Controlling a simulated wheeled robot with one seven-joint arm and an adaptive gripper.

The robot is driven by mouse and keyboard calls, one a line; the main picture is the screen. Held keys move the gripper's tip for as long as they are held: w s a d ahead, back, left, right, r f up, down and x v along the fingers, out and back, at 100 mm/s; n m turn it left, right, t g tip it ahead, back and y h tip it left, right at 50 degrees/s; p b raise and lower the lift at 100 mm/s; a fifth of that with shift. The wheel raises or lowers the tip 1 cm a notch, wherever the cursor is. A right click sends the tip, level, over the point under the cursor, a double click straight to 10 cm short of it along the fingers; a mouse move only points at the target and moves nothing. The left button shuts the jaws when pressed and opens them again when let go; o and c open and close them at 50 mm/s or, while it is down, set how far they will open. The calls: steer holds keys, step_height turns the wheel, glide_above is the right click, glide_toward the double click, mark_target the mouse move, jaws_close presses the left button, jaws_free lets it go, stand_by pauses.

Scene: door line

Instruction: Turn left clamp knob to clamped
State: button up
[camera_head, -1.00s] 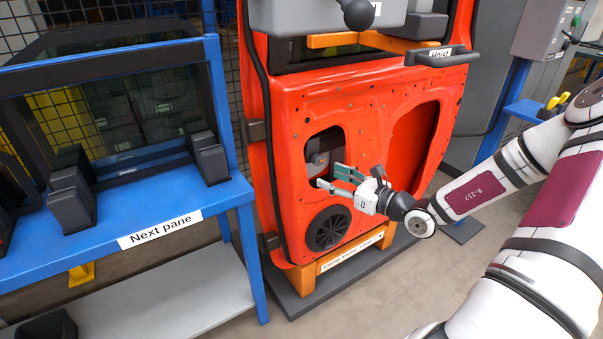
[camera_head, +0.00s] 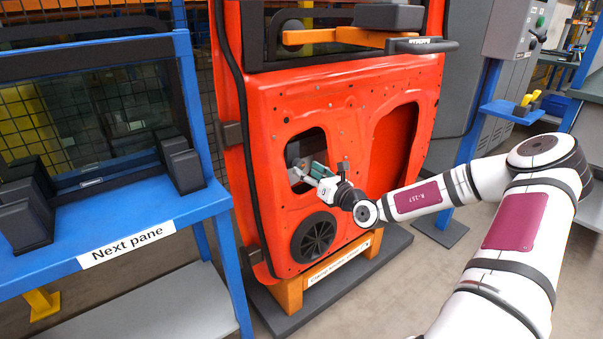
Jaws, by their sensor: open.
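The red door panel (camera_head: 345,115) stands upright on an orange-and-dark stand. A dark-edged opening in its lower left shows a small grey part (camera_head: 293,153) inside. I cannot tell for certain that it is the left clamp knob. My gripper (camera_head: 304,169) is open, with its fingers pointing left into or just in front of the opening, close to the grey part. I cannot tell whether they touch. The fingers hide the lower part of the opening.
A blue bench (camera_head: 120,220) labelled "Next pane" holds a dark glass pane (camera_head: 105,125) on the left. A round black speaker grille (camera_head: 314,237) sits below the opening. An orange hoist bar (camera_head: 350,39) crosses the door's upper part.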

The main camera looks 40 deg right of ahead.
mark_target(301, 167)
steer(key=shift+w+a+b, duration=0.1)
steer(key=shift+w+b, duration=0.35)
steer(key=shift+w, duration=1.3)
steer(key=c, duration=1.2)
